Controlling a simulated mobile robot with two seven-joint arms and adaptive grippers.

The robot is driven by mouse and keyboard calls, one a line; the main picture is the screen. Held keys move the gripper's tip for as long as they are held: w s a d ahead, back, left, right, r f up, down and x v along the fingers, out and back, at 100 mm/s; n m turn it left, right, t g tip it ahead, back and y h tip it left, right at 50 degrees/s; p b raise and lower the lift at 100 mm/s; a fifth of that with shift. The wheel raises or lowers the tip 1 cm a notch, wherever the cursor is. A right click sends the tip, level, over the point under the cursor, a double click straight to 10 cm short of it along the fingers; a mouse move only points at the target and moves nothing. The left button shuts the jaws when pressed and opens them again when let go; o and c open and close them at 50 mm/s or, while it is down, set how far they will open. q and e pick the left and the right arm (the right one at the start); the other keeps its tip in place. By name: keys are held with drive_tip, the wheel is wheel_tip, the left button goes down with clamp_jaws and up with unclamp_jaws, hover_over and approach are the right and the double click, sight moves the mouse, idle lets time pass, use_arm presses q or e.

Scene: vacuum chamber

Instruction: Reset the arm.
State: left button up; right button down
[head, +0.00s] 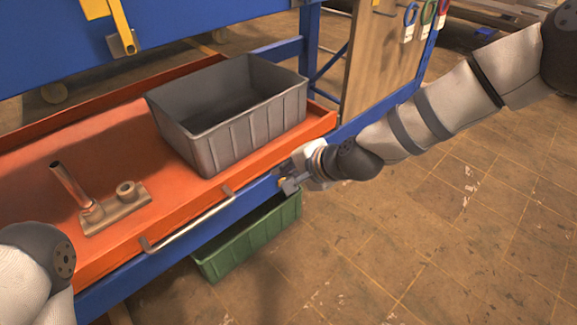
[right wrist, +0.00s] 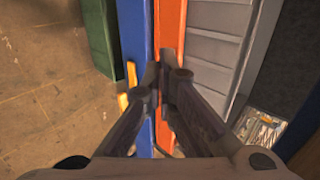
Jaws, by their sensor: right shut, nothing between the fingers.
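My right arm (head: 430,115) reaches in from the upper right. Its gripper (head: 287,185) is beside the front edge of the orange tray, near the right end of its handle, and appears apart from the grey bin. In the right wrist view the gripper (right wrist: 172,75) is shut and empty, with its fingertips over the orange and blue edge. My left arm (head: 35,265) shows only in part at the lower left, and its gripper is out of view.
A grey bin (head: 208,140) stands on the orange tray (head: 110,145). A metal fixture (head: 115,208) with an upright copper-coloured tube lies left of it. A silver handle (head: 190,222) runs along the tray front. A green bin (head: 250,240) is below. The floor at right is clear.

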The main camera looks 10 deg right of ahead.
drive_tip(key=s+d+f+n+g+h+p, duration=0.15)
drive_tip(key=s+f, duration=0.25)
drive_tip(key=s, duration=0.7)
drive_tip(key=s+d+f+n+g+p, duration=0.1)
drive_tip(key=s+f+n+g+p, duration=0.3)
drive_tip(key=s, duration=0.6)
use_arm(q)
drive_tip(key=w+r+t+p, duration=0.3)
drive_tip(key=w+r+p, duration=0.1)
drive_tip(key=w+r, duration=0.4)
drive_tip(key=shift+v, duration=1.2)
use_arm(e)
drive_tip(key=s+d+r+n+g+h, duration=0.1)
drive_tip(key=s+d+n, duration=0.1)
drive_tip(key=s, duration=0.7)
drive_tip(key=s+d+r+n+g+h, duration=0.1)
drive_tip(key=s+d, duration=0.4)
drive_tip(key=s, duration=0.5)
drive_tip(key=s+d+r+n+g+h, duration=0.1)
drive_tip(key=s+d+n+g, duration=0.1)
drive_tip(key=s, duration=0.8)
drive_tip(key=shift+s+d+r+n+g, duration=0.2)
drive_tip(key=shift+d+r+n+g, duration=0.2)
drive_tip(key=shift+d, duration=0.45)
use_arm(q)
drive_tip(key=shift+w, duration=0.1)
drive_tip(key=shift+c, duration=0.5)
use_arm(e)
drive_tip(key=shift+h, duration=0.25)
